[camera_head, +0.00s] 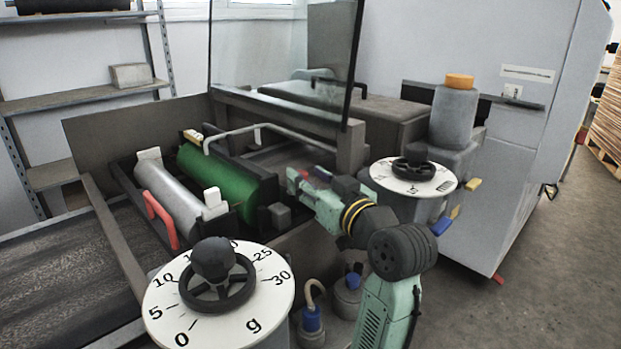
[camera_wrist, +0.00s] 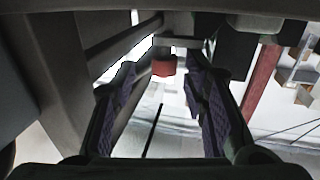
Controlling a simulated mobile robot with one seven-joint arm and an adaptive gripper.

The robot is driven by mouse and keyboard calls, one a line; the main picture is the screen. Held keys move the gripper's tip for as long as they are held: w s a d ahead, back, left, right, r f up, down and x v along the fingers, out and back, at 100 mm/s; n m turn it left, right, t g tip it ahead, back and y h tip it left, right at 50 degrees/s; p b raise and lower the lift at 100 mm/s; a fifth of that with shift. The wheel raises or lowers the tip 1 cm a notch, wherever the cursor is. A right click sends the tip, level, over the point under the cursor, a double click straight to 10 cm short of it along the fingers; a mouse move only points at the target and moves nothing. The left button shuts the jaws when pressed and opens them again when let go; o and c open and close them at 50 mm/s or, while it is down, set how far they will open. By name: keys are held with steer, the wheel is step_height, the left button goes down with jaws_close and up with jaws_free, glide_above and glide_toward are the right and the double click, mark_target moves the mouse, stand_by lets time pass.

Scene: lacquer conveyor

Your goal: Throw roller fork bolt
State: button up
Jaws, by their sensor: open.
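My gripper (camera_head: 302,182) is at the right end of the green roller (camera_head: 225,178), beside the machine's frame. In the wrist view its two purple-padded fingers (camera_wrist: 163,90) stand wide apart with nothing between the pads. A small red block (camera_wrist: 164,65) on a grey bar shows just beyond the gap between the fingertips. It looks like the bolt's end, but I cannot tell for sure. A bit of red (camera_head: 323,174) also shows at my gripper in the head view. A silver roller (camera_head: 168,198) lies left of the green one, with a red handle (camera_head: 160,218) beside it.
A white dial (camera_head: 262,312) with a black handwheel stands in front, and a second dial (camera_head: 432,182) is right of my arm. A glass panel (camera_head: 280,50) rises behind the rollers. A bent grey rail (camera_head: 265,127) crosses above the green roller.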

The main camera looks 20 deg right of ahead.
steer(key=s+d, duration=0.1)
steer(key=s, duration=1)
steer(key=shift+s+d, duration=0.25)
steer(key=shift+s, duration=0.1)
